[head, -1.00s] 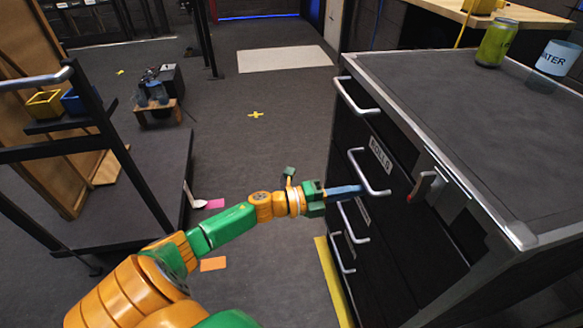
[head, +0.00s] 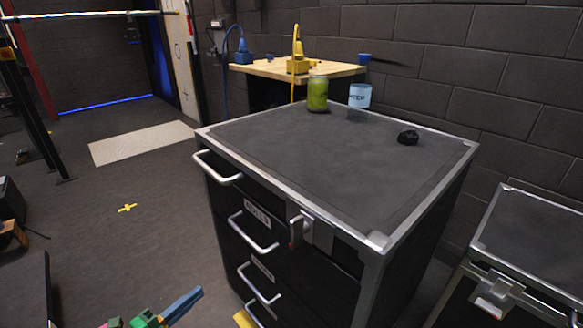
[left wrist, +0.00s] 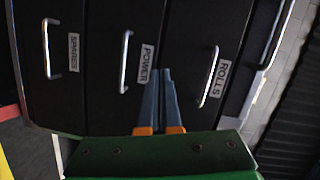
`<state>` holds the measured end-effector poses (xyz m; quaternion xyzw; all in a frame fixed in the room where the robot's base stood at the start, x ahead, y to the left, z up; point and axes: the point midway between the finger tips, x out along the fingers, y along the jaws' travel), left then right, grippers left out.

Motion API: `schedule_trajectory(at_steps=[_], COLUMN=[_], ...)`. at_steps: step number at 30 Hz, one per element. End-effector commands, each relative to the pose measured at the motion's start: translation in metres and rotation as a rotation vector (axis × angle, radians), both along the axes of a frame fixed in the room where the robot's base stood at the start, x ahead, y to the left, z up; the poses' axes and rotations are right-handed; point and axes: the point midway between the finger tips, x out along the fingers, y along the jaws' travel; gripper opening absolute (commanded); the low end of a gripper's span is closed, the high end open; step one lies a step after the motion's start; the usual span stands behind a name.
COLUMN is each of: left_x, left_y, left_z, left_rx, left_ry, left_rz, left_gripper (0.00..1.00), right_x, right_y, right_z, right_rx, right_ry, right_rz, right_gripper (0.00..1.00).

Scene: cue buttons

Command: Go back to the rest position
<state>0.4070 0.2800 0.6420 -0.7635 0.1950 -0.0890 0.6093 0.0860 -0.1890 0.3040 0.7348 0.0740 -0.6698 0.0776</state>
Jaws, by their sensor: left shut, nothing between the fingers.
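My left gripper (head: 182,305) shows at the bottom edge of the head view, low in front of the black drawer cabinet (head: 350,150). Its blue fingers are together and empty. In the left wrist view the shut fingers (left wrist: 160,100) point at the drawer fronts, between the handle by the POWER label (left wrist: 145,65) and the handle by the ROLLS label (left wrist: 218,78). I cannot tell from the frames whether the fingertips touch the cabinet. The drawers look closed. My right gripper is not in view.
On the cabinet top are a green can (head: 317,93), a clear cup with a label (head: 359,96) and a small black lump (head: 408,137). A second metal-edged case (head: 530,240) stands at the right. A wooden bench (head: 290,72) is behind.

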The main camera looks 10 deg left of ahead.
Motion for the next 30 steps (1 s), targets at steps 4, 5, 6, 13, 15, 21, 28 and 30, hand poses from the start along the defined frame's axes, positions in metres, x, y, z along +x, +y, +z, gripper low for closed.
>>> schedule_trajectory(at_steps=[4,5,6,13,15,21,28,30], left_x=[-0.049,-0.066,-0.09,-0.221,-0.257,-0.324,-0.322,-0.322], left_y=[0.03,0.029,0.025,-0.032,-0.053,-0.093,-0.092,-0.092], left_z=[-0.144,-0.171,-0.202,-0.307,-0.323,-0.29,-0.19,-0.165], left_rx=[-0.281,-0.327,-0.379,-0.55,-0.573,-0.591,-0.589,-0.59], left_ry=[0.438,0.524,0.631,1.108,1.226,1.437,1.431,1.43], left_rz=[0.435,0.51,0.601,0.968,1.047,1.189,1.185,1.184], left_gripper=[0.0,0.0,0.0,0.0,0.0,0.0,0.0,0.0], right_x=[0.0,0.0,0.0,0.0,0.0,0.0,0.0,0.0], right_y=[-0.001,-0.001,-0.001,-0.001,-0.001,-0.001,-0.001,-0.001], right_z=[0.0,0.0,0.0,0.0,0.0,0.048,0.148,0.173], right_rx=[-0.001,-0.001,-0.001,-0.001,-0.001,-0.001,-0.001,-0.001], right_ry=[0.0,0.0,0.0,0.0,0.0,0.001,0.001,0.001], right_rz=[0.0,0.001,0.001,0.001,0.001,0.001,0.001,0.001], right_gripper=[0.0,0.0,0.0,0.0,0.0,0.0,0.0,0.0])
